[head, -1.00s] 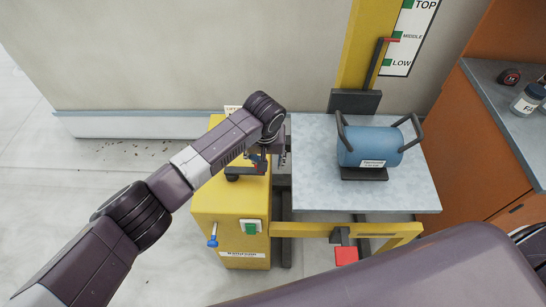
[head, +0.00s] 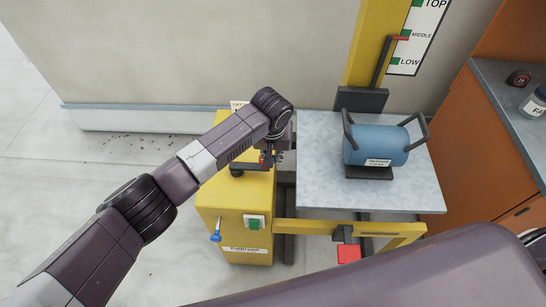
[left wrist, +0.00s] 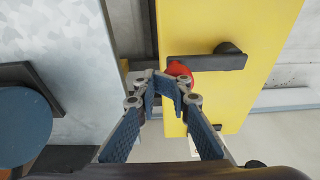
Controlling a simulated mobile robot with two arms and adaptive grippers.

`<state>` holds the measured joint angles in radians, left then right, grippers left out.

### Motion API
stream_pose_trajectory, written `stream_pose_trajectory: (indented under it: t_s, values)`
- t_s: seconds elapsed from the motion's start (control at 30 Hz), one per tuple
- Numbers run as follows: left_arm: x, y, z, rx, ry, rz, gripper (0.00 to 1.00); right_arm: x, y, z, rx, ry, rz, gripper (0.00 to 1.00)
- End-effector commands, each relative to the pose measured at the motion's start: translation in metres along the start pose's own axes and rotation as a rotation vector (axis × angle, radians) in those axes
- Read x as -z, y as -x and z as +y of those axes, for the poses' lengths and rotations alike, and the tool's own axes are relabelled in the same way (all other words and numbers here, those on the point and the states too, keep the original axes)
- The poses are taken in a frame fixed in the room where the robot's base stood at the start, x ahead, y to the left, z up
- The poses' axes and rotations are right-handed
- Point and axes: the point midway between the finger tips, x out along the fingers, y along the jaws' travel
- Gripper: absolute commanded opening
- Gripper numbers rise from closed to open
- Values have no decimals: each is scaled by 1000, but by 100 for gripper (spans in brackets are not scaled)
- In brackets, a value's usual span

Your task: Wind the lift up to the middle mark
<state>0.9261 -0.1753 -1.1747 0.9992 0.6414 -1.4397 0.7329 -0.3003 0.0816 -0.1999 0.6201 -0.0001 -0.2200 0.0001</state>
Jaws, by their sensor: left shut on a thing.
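The yellow lift cabinet (head: 233,205) has a black crank arm with a red knob on top. In the left wrist view the crank arm (left wrist: 207,62) lies across the yellow top, and the red knob (left wrist: 179,69) is at the fingertips. My left gripper (left wrist: 168,88) is shut on the knob; it also shows over the cabinet in the head view (head: 268,159). The lift platform (head: 318,185) carries a blue cylinder (head: 375,146) with dark handles. The red pointer (head: 400,38) on the mast is about at the green middle mark (head: 406,33), above LOW. My right gripper is out of view.
The cabinet front has a green switch (head: 255,222) and a blue-handled lever (head: 215,237). A red pedal (head: 349,254) is below the platform. An orange workbench (head: 455,140) stands close on the right, and a wall is behind.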

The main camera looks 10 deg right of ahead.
Motion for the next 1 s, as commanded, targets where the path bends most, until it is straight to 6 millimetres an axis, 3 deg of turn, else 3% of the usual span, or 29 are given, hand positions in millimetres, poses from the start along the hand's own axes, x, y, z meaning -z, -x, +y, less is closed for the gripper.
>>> stream_pose_trajectory:
  t_s: [0.4, 0.67, 0.7, 1.0]
  values:
    - [18, -9, -12, 19, 8, -2, 0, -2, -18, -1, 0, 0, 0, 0]
    - [19, -8, -13, 22, 7, -6, 0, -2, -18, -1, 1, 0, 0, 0]
    - [19, -8, -14, 22, 7, -6, 11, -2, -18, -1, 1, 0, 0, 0]
    - [19, -7, -11, 17, 5, -5, 44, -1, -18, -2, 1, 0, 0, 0]
